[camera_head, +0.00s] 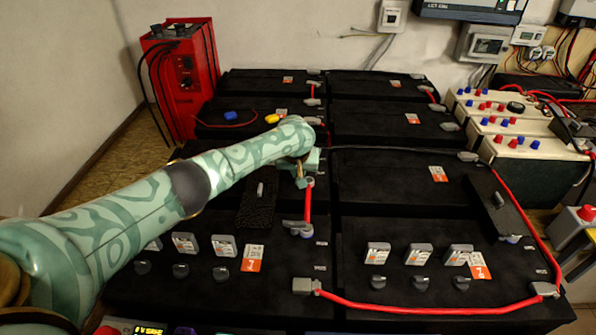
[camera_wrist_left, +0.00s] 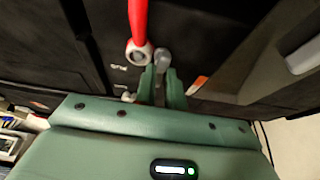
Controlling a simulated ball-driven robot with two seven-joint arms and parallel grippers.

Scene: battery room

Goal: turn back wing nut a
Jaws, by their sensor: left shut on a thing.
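My left gripper (camera_head: 304,172) reaches over the black batteries to the top end of a short red cable (camera_head: 308,204). In the wrist view its two green fingers (camera_wrist_left: 161,84) are shut on a small grey part, which looks like a wing nut (camera_wrist_left: 162,57). The nut stands right beside the grey lug (camera_wrist_left: 138,54) of the red cable. I cannot read a label that marks it as nut a. In the head view the gripper mostly hides it. My right gripper is not in view.
A grey terminal clamp (camera_head: 297,228) sits at the cable's lower end. A long red cable (camera_head: 420,309) runs along the front batteries. A red charger box (camera_head: 185,75) stands at the back left. Beige units with red and blue knobs (camera_head: 510,130) stand at the right.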

